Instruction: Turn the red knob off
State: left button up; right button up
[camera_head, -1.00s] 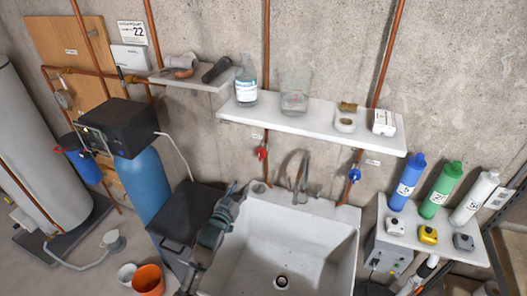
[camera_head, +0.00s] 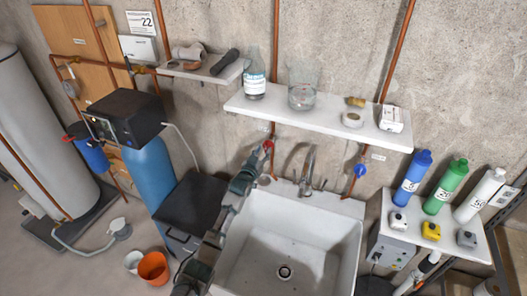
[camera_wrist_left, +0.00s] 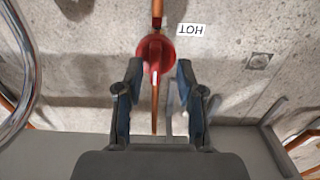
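The red knob (camera_head: 268,144) sits on a copper pipe on the wall, below the long shelf and above the sink's left back corner. In the left wrist view the red knob (camera_wrist_left: 155,53) is straight ahead, beside a label reading HOT. My left gripper (camera_head: 259,158) reaches up to just below the knob. In the wrist view my left gripper (camera_wrist_left: 155,72) is open, with its two fingertips apart on either side of the knob's lower part. I cannot tell whether either finger touches it. My right gripper is not in view.
A blue knob (camera_head: 360,170) is on the right pipe. The grey faucet (camera_head: 307,170) stands between them at the back of the white sink (camera_head: 345,245). The white shelf (camera_head: 335,122) above holds a bottle and glass. A dark box (camera_head: 190,208) stands left of the sink.

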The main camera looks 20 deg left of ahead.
pick_arm(q)
jog(key=shift+w, duration=0.4)
jog(key=shift+d, duration=0.35)
jog(key=shift+c, duration=0.2)
jog(key=shift+r, duration=0.1)
grip_shut()
jog(key=shift+a, duration=0.1)
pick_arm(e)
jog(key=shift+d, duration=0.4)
pick_arm(q)
jog(key=shift+a, duration=0.15)
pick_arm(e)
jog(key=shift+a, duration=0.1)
